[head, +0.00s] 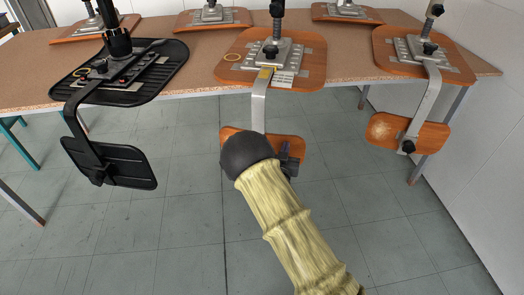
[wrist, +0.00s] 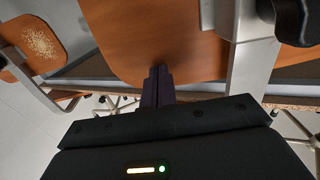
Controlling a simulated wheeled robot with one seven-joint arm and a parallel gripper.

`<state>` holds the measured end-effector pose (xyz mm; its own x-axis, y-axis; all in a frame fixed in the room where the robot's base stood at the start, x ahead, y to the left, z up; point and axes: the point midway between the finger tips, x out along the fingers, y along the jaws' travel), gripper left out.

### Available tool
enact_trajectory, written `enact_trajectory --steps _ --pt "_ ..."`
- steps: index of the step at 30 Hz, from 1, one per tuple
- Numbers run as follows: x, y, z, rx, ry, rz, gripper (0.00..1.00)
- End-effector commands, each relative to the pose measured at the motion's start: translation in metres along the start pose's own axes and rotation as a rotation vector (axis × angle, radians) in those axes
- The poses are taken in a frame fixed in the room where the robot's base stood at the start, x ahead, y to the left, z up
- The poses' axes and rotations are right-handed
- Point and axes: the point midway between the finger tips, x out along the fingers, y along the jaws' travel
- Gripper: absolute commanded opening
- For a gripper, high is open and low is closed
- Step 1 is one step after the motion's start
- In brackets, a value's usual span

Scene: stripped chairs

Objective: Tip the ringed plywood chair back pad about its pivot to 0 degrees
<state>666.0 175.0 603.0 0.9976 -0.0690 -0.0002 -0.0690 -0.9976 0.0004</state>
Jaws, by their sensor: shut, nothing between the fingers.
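In the wrist view the pad (wrist: 130,30) fills the upper middle, with the metal bar (wrist: 252,60) and a black knob (wrist: 297,18) at right. My gripper (wrist: 160,72) is shut and empty, its fingertips overlapping the pad's lower edge in the picture. I cannot tell whether they touch. It is partly seen in the head view (head: 285,150).
A black chair (head: 120,75) with its own ring mark lies at left, its back pad (head: 110,163) hanging. Another plywood chair (head: 425,55) lies at right, with a worn back pad (head: 405,133). More seats stand behind on the table. The floor (head: 150,240) in front is clear.

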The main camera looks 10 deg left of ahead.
Motion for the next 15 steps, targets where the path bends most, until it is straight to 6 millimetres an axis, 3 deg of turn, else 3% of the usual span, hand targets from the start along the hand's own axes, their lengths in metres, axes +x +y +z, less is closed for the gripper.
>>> enact_trajectory --steps 15 --pt "0.0042 0.0003 -0.0006 0.0 0.001 0.001 0.0"
